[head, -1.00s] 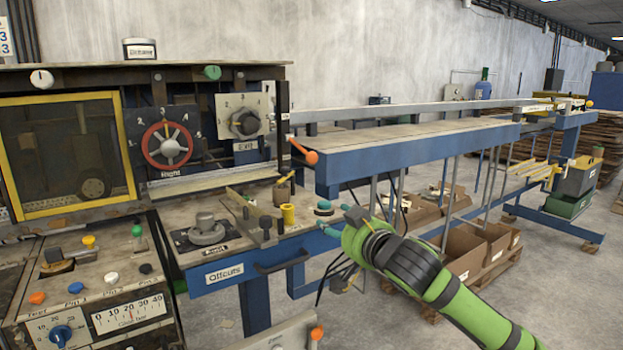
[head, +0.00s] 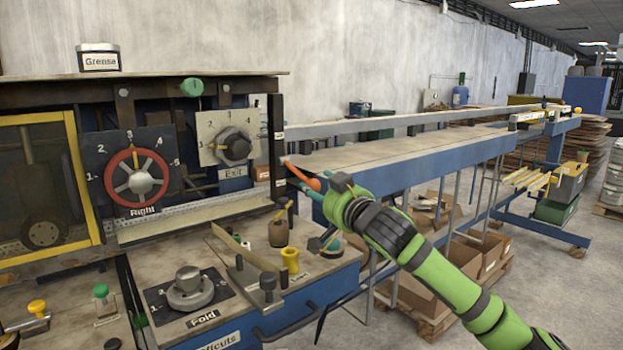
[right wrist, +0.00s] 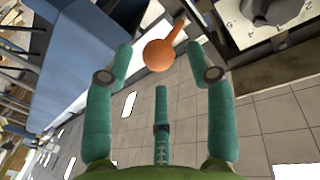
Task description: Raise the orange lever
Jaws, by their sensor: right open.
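The orange lever (head: 302,174) sticks out from the post at the right end of the machine panel, slanting down to the right to a round knob. My right gripper (head: 315,199) is beside the knob, its teal fingers spread on either side of it. In the right wrist view the orange knob (right wrist: 158,55) lies between the open fingertips of my right gripper (right wrist: 152,40), with visible gaps to the fingers. The fingers are not closed on it. My left gripper is out of view.
The red Right wheel (head: 136,176) and the Exit dial (head: 233,147) are on the panel to the left. The blue-edged long table (head: 400,148) stands just behind the gripper. A yellow knob (head: 290,260) and the Fold dial (head: 189,285) sit below.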

